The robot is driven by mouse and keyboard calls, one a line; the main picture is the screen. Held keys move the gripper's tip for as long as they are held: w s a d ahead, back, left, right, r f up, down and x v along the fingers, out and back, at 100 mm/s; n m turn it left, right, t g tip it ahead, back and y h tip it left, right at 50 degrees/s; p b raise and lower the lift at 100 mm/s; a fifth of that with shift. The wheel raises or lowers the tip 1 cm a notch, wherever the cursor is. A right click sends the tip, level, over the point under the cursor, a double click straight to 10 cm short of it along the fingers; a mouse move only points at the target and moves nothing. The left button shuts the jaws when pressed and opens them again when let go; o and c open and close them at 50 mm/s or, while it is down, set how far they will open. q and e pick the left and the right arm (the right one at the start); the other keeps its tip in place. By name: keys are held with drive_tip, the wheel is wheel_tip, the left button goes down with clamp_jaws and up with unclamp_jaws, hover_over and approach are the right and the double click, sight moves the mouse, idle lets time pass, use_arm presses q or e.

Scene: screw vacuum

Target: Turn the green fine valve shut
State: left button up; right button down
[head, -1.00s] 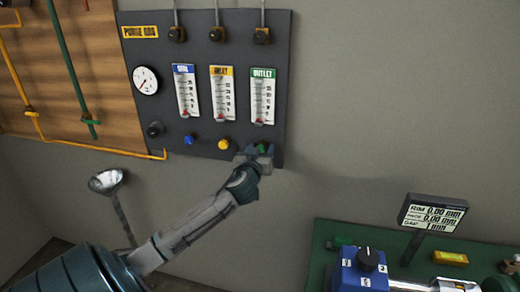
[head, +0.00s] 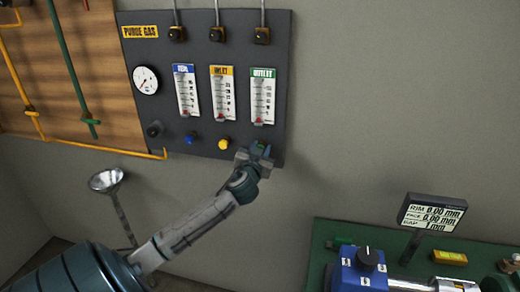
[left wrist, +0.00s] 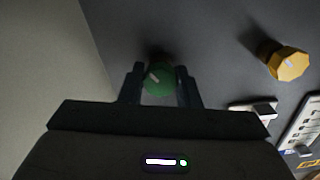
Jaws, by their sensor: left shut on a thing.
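The green fine valve (left wrist: 158,80) is a small round knob with a pale mark, low on the dark purge gas panel (head: 140,105). In the head view the knob (head: 263,146) is partly hidden by my left gripper (head: 262,153). In the left wrist view the two fingers of my left gripper (left wrist: 159,85) stand on either side of the knob and are shut on it. The pale mark on the knob is tilted. Above it, the gauge with the green label (head: 263,100) has its red float near the bottom. My right gripper is not in view.
The yellow knob (head: 224,144) and blue knob (head: 190,138) sit to the left on the same panel. A round dial (head: 145,79) is further left. A metal funnel (head: 106,180) stands below left. A green bench (head: 320,255) with instruments is lower right.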

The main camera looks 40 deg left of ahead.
use_arm(q)
drive_tip(key=m, duration=0.3)
drive_tip(key=shift+m+p, duration=0.4)
drive_tip(key=m+p, duration=0.1)
drive_tip(key=m, duration=0.2)
drive_tip(key=shift+m, duration=0.3)
drive_tip(key=m+p, duration=0.2)
drive_tip(key=m, duration=0.3)
drive_tip(key=m+p, duration=0.2)
drive_tip(key=m, duration=0.2)
drive_tip(key=shift+d, duration=0.1)
drive_tip(key=m+p, duration=0.1)
drive_tip(key=m, duration=0.1)
drive_tip(key=shift+f+m+p, duration=0.1)
drive_tip(key=shift+m+p, duration=0.25)
drive_tip(key=shift+m, duration=0.05)
drive_tip(key=m+p, duration=0.2)
drive_tip(key=m, duration=0.1)
drive_tip(key=shift+f+m, duration=0.1)
drive_tip(key=shift+m, duration=0.2)
drive_tip(key=shift+m+p, duration=0.3)
drive_tip(key=shift+m, duration=0.3)
drive_tip(key=shift+f, duration=0.1)
